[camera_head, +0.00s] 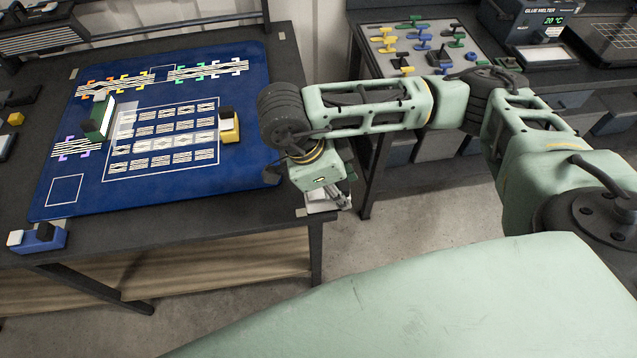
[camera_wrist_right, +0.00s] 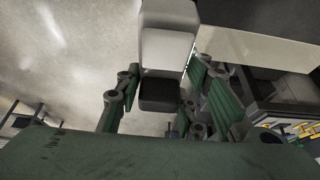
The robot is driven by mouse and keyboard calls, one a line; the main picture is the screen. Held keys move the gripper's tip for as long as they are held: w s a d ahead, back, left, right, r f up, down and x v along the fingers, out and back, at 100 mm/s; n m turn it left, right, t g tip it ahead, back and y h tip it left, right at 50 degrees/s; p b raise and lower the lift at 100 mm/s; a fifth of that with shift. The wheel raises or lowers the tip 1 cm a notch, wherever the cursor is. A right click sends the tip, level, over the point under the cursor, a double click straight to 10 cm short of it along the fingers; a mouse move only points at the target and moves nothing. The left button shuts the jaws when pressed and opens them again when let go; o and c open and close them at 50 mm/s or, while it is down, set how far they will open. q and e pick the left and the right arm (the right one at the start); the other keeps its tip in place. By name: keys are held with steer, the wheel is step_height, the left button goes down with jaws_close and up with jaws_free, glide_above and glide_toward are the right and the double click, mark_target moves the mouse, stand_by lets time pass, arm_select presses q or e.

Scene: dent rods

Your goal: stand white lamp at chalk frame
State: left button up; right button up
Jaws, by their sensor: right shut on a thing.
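My right gripper (camera_head: 335,200) hangs at the right edge of the dark table, beyond the blue mat. In the right wrist view, my right gripper (camera_wrist_right: 165,98) is shut on a white block-shaped thing with a black end, which looks like the white lamp (camera_wrist_right: 167,48). In the head view the lamp is mostly hidden by the gripper. White outlines are drawn on the blue mat (camera_head: 250,85): a small square frame (camera_head: 65,190) at its lower left, empty, and a large frame around rows of striped patches. I cannot tell which is the chalk frame. My left gripper is not in view.
A green block (camera_head: 98,122) and a yellow block (camera_head: 230,128) stand on the mat. A blue block (camera_head: 37,238) with white and black parts sits at the table's front left corner. A second bench with a grey tray (camera_head: 445,65) is at the back right.

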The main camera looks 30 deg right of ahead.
mark_target(348, 184)
steer(key=shift+s+d+r, duration=0.45)
steer(key=shift+s+d, duration=0.05)
steer(key=shift+s, duration=0.05)
steer(key=shift+r, duration=0.1)
steer(key=shift+r+p, duration=0.75)
steer(key=shift+r, duration=0.3)
steer(key=shift+f, duration=0.1)
